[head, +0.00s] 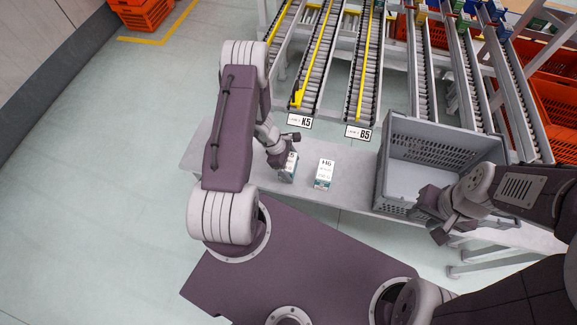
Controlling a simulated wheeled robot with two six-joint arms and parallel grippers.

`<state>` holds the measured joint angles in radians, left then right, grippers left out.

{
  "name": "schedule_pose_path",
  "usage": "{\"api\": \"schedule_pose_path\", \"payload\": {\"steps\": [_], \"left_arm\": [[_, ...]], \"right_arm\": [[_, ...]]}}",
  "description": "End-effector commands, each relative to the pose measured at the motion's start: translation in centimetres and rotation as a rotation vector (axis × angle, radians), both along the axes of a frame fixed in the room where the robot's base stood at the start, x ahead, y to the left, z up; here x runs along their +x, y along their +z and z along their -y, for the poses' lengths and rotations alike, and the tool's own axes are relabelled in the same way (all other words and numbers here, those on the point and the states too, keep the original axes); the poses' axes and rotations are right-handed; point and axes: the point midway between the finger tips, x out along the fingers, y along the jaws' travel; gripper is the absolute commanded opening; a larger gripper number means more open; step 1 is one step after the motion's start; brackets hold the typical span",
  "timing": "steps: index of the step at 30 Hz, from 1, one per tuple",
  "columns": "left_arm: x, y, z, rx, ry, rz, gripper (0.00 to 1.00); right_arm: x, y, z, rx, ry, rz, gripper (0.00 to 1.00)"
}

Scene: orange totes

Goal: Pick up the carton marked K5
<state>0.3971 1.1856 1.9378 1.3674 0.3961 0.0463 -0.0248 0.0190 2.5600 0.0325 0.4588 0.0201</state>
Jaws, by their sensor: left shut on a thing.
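A small white and teal carton (288,172) is on the grey bench, its top marking partly covered by my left gripper; I can make out only what looks like a 5. My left gripper (284,155) is shut on this carton from above. I cannot tell whether the carton touches the bench. A second white and teal carton (324,174) stands upright just right of it, with a marking that looks like H6. My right gripper (432,212) is by the front wall of the grey crate; its jaws are not clear.
The grey crate (408,128) sits on the bench (350,196) to the right and looks empty. Roller lanes slope down behind the bench, with signs K5 (299,121) and B5 (358,132) at their ends. Orange totes (552,105) stand at the far right.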

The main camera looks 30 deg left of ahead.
Motion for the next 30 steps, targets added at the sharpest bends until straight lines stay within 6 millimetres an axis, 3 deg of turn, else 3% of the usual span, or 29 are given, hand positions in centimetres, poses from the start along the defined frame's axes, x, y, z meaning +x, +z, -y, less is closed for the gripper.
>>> {"api": "schedule_pose_path", "payload": {"steps": [7, 13, 21, 30], "left_arm": [[0.1, 0.9, 0.0, 0.001, 0.000, 0.002, 0.25], [0.1, 4.4, 0.1, 0.002, -0.002, 0.005, 0.25], [-0.3, 7.7, 6.5, 0.001, -0.008, 0.004, 0.25], [-0.6, 10.5, 10.8, -0.001, -0.004, 0.002, 0.25]], "right_arm": [[0.0, -0.1, 0.0, 0.000, 0.000, 0.000, 0.36], [0.0, -0.4, 0.0, 0.000, 0.000, 0.000, 0.36], [0.0, -2.2, 0.0, 0.000, 0.000, 0.000, 0.36], [0.0, -2.3, 0.0, 0.000, 0.000, 0.000, 0.36]]}}
